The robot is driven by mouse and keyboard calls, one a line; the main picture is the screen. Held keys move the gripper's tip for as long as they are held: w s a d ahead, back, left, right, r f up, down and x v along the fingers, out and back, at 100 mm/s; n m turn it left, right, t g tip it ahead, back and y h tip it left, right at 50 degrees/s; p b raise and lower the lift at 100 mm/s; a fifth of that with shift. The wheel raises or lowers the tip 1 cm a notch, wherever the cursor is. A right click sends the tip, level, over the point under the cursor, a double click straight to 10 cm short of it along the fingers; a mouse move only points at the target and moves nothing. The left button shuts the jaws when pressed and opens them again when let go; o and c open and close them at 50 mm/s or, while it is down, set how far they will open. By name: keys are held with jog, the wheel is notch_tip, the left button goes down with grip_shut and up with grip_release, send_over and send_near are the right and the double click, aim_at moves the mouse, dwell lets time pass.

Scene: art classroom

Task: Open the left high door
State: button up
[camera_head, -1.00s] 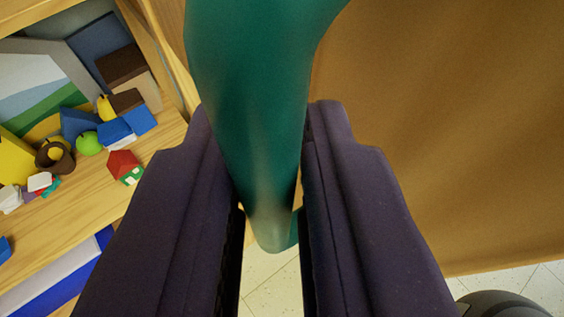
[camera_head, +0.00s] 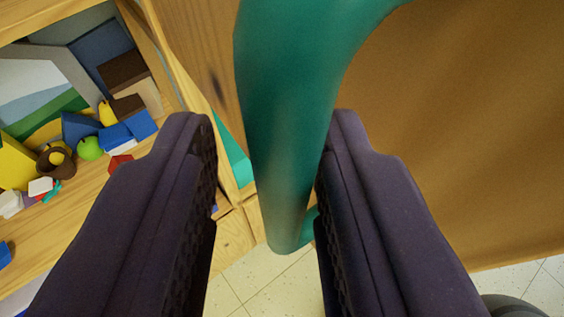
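The teal door handle (camera_head: 290,120) is a thick bar that runs down between my fingers and curves at its ends toward the broad brown door panel (camera_head: 450,150) on the right. My gripper (camera_head: 272,118) is open around the handle. There is a clear gap between the left finger and the bar; the right finger is close against it, and I cannot tell whether they touch. The panel stands at an angle to the shelving on the left.
A wooden shelf (camera_head: 80,215) on the left holds toy blocks, a green apple (camera_head: 90,148) and a brown cup (camera_head: 56,160). Another teal piece (camera_head: 235,158) shows on the wood behind the handle. A dark rounded object (camera_head: 512,306) is at bottom right.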

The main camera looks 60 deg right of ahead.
jog(key=shift+a+f, duration=0.1)
jog(key=shift+a, duration=0.05)
jog(key=v, duration=0.7)
jog(key=shift+s+a+r, duration=0.2)
jog(key=shift+r, duration=0.05)
